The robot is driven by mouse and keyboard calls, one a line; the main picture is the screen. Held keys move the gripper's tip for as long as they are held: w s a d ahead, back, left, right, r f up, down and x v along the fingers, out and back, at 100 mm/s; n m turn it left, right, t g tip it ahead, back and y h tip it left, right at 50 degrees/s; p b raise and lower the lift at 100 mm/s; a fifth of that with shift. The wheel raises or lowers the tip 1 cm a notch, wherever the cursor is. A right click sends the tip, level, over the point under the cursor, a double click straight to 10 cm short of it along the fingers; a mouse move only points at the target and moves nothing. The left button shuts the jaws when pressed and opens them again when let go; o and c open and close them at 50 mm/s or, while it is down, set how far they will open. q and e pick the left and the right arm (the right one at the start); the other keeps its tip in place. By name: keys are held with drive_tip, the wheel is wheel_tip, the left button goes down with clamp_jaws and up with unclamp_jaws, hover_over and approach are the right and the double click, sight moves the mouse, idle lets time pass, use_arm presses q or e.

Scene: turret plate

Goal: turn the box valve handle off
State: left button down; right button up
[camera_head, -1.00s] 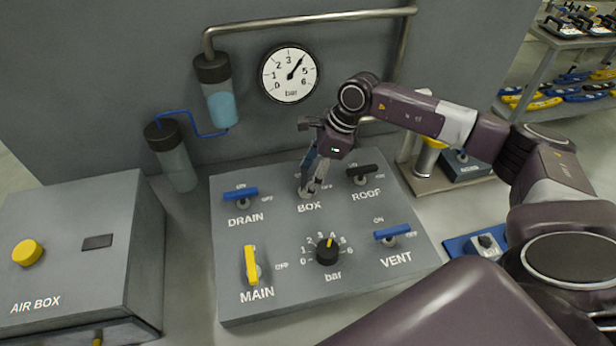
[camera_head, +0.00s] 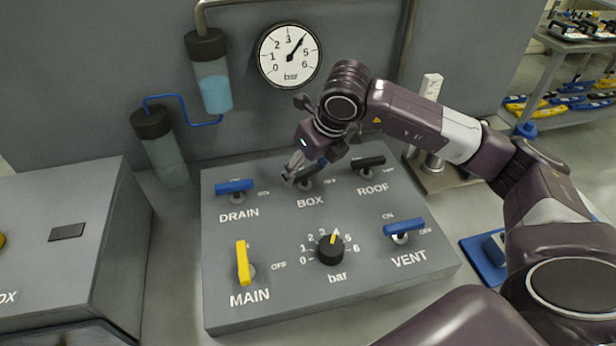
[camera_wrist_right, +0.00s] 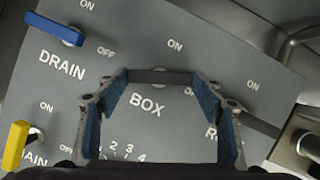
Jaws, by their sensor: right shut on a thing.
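The dark box valve handle (camera_head: 312,174) sits above the BOX label on the grey panel (camera_head: 285,280). My right gripper (camera_head: 303,175) is down at this handle. In the right wrist view the handle (camera_wrist_right: 160,76) is a dark bar spanning between the blue-padded fingertips (camera_wrist_right: 160,80), which are shut on its ends. The bar is slanted relative to the label row, with its right end toward OFF in the head view. The gripper hides part of the handle in the head view. My left gripper is not in view.
Close by are the blue DRAIN handle (camera_head: 235,186), black ROOF handle (camera_head: 368,162), blue VENT handle (camera_head: 404,228), yellow MAIN handle (camera_head: 243,263) and black bar knob (camera_head: 331,249). A gauge (camera_head: 289,55) hangs behind. A grey box (camera_head: 70,230) stands left.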

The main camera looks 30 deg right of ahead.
drive_tip(key=m+h+b, duration=0.1)
drive_tip(key=m+b, duration=0.1)
drive_tip(key=m, duration=0.1)
drive_tip(key=shift+a, duration=0.15)
drive_tip(key=shift+m+h+b, duration=0.4)
drive_tip(key=shift+m+b, duration=0.05)
drive_tip(key=shift+m, duration=0.25)
drive_tip(key=o, duration=1.2)
drive_tip(key=shift+c, duration=0.2)
drive_tip(key=v, duration=1.2)
